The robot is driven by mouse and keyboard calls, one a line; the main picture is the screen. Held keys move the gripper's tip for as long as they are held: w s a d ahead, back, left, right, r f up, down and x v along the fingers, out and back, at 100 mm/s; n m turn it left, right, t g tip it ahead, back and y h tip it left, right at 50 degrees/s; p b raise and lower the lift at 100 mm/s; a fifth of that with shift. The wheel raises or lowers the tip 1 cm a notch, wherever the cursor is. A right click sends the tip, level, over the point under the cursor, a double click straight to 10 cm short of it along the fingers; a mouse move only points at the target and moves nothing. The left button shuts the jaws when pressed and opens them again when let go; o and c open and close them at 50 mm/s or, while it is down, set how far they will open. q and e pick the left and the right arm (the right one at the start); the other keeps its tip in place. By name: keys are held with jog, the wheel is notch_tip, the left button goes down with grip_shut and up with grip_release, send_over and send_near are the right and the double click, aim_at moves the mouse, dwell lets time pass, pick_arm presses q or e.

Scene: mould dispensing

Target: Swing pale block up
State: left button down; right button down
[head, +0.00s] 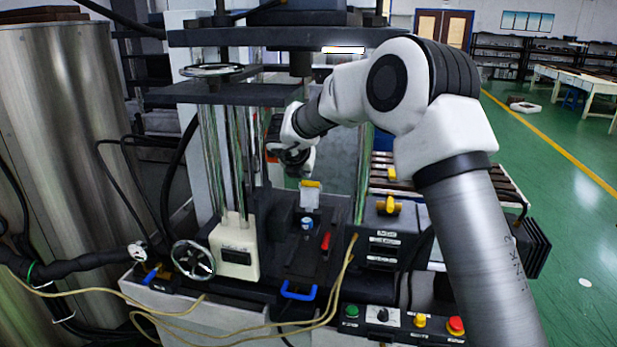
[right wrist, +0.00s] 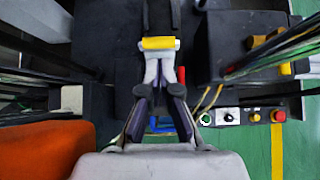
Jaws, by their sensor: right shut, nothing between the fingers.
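The pale block (head: 309,200) is a small whitish plate with a yellow strip (head: 311,184) along its top. It stands on the dark bed of the press, behind a blue-topped round part (head: 307,223). My right gripper (head: 301,172) is just above and behind it in the head view, partly hidden by its own wrist. In the right wrist view the right gripper (right wrist: 159,78) is shut and holds nothing. The yellow strip (right wrist: 158,43) lies just ahead of its fingertips; I cannot tell whether they touch. My left gripper is not in view.
Upright chrome columns (head: 236,150) and a handwheel (head: 192,259) stand left of the block. A red handle (head: 325,242) and a blue handle (head: 298,291) lie in front. A black box with a yellow knob (head: 389,206) and a button panel (head: 400,322) are to the right.

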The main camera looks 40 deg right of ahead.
jog(key=v, duration=0.5)
jog(key=shift+f, duration=0.1)
dwell(0.3)
